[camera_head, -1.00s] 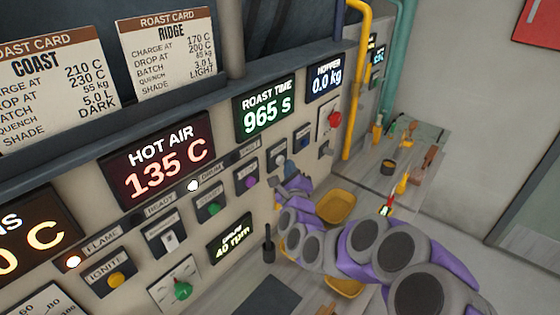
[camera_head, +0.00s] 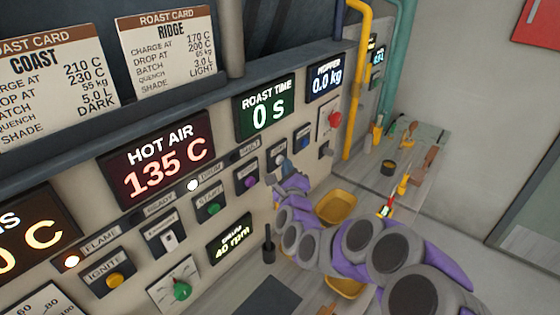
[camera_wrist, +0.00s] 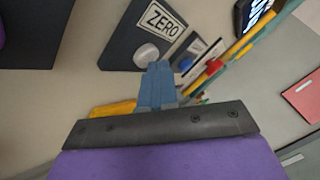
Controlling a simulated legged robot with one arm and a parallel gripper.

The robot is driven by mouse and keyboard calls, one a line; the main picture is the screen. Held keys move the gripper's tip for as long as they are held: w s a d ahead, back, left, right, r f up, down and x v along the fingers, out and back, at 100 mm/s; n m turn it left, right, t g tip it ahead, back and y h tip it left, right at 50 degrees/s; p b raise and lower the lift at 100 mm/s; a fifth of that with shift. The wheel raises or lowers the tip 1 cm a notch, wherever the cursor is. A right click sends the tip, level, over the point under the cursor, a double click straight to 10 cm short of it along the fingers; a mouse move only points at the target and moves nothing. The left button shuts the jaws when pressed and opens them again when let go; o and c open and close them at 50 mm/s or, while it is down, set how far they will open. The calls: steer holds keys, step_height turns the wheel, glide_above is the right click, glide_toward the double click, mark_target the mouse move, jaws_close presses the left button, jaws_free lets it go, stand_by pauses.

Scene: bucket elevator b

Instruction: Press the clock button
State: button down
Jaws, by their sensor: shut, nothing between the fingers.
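The roast time display (camera_head: 265,112) reads 0 S in the head view. Below it is a dark plate labelled ZERO (camera_wrist: 163,19) in the wrist view, with a pale round button (camera_wrist: 146,54). I take this for the clock button. My gripper (camera_wrist: 158,68) is shut and empty, and its blue fingertips overlap the lower right edge of the button in the wrist view. I cannot tell whether they touch it. In the head view my gripper (camera_head: 285,167) is at the panel, by the same plate, and partly hides it.
A purple button (camera_head: 250,181) and a green button (camera_head: 213,208) sit left of my gripper. A blue button (camera_head: 303,143) and a red knob (camera_head: 334,118) are to its right. A yellow tray (camera_head: 337,207) lies on the counter below. A yellow pipe (camera_head: 356,90) stands further right.

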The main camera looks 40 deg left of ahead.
steer(key=shift+s+d+b, duration=0.15)
steer(key=shift+d+b, duration=0.6)
steer(key=shift+d, duration=0.15)
steer(key=d+b, duration=0.4)
steer(key=d, duration=0.2)
steer(key=shift+s, duration=0.2)
steer(key=shift+r, duration=0.1)
stand_by(0.7)
